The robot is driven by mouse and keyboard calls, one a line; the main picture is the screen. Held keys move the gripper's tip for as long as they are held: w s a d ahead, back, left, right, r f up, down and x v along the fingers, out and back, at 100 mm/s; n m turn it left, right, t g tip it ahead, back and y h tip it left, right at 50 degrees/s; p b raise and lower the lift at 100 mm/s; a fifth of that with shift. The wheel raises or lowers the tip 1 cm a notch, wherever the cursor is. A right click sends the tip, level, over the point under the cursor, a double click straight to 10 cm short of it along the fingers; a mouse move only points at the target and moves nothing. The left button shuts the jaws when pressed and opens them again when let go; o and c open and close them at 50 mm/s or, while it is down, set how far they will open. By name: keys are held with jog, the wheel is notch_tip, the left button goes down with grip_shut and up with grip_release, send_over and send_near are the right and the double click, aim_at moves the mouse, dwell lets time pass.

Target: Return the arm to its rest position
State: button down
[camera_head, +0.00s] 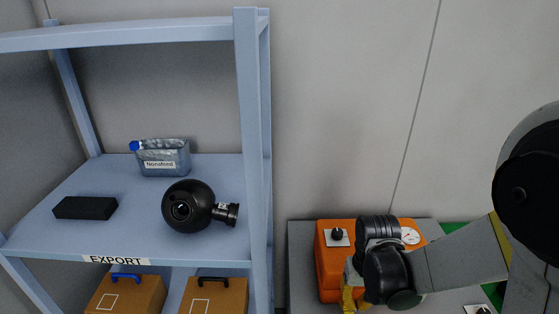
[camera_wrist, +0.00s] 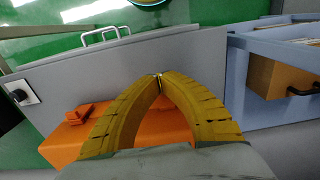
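My gripper (camera_wrist: 159,80) shows in the wrist view as two yellow ridged fingers whose tips meet, with nothing visible between them. Behind the fingers is an orange box (camera_wrist: 60,146). In the head view my dark wrist is in front of the orange box (camera_head: 328,270), which carries a black knob and a round gauge. My grey arm reaches in from the right. Only a small yellow part of my gripper shows there, low beside the box, and its fingertips are hidden.
A blue shelf (camera_head: 70,226) marked EXPORT stands at left with a black gimbal camera (camera_head: 188,206), a black block (camera_head: 85,208) and a Nonsford container (camera_head: 162,160). Brown boxes (camera_head: 125,295) with handles sit below. A grey panel with a metal handle (camera_wrist: 105,35) is beyond my fingers.

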jog(key=shift+r, duration=0.6)
jog(key=s+r+t+b, duration=0.7)
jog(key=r, duration=0.3)
jog(key=shift+s+b, duration=0.15)
jog(key=shift+b, duration=0.2)
jog(key=shift+r, duration=0.15)
